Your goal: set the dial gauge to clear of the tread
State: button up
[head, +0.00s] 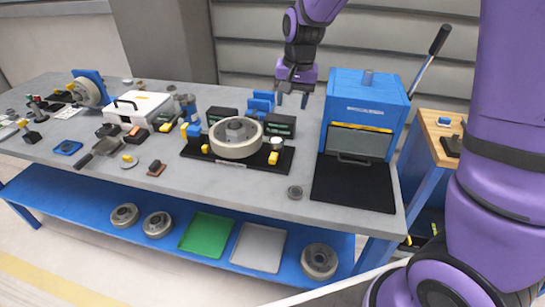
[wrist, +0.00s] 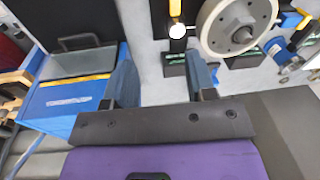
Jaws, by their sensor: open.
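A pale wheel with a grey hub (head: 237,138) lies flat on a black base plate (head: 202,158) in mid-bench; it also shows in the wrist view (wrist: 238,27). What looks like the dial gauge (head: 276,144), a small white disc, stands beside the wheel's right side, with a yellow block (head: 273,158) in front. In the wrist view the white disc (wrist: 177,31) is close to the wheel's left rim. I cannot tell whether its tip touches the tread. My gripper (head: 291,98) is open and empty, above the back of the bench; its fingers also show in the wrist view (wrist: 163,80).
A blue press (head: 366,100) with a lever stands right of the gauge, a black mat (head: 352,183) before it. Black boxes with green fronts (head: 279,125) and blue blocks (head: 262,101) stand behind the wheel. A white case (head: 139,108) and tools crowd the left. Bench front is clearer.

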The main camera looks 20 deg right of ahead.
jog(key=m+g, duration=0.1)
send_near(272, 158)
jog(key=shift+h, duration=0.4)
jog(key=f, duration=0.9)
jog(key=shift+w+a+f, duration=0.15)
jog(key=shift+a+f, duration=0.05)
jog(key=shift+a, duration=0.05)
